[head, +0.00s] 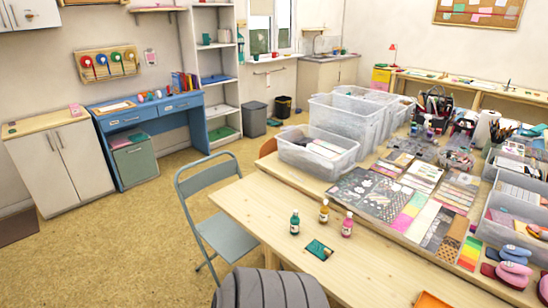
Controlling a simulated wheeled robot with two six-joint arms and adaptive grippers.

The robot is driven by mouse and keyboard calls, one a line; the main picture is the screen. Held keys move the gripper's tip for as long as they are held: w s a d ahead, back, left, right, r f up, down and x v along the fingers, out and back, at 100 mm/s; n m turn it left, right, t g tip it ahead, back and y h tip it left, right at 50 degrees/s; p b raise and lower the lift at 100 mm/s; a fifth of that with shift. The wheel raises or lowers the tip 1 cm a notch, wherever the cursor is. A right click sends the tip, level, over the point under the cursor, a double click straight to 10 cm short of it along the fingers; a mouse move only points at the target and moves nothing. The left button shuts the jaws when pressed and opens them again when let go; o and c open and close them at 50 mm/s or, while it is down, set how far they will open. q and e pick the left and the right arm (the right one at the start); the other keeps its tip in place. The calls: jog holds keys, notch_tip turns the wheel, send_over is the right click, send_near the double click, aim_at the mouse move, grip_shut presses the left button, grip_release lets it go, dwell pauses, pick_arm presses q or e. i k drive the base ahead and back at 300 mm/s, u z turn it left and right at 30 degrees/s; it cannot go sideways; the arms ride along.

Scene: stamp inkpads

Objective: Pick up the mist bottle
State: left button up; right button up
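Three small bottles stand upright and apart on the near wooden table. At this size I cannot tell which is the mist bottle. Neither of my grippers is in view, and nothing is seen holding any of the bottles.
A small dark teal pad (319,250) lies in front of the bottles. Sheets and cards (370,194) cover the table behind them. Clear plastic bins (318,152) stand at the back. A grey folding chair (222,232) is at the left edge. Bare wood (385,268) lies at front right.

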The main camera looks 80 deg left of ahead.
aim_at(295, 221)
jog(key=u, duration=1)
jog(key=i, duration=0.9)
jog(key=u, duration=0.85)
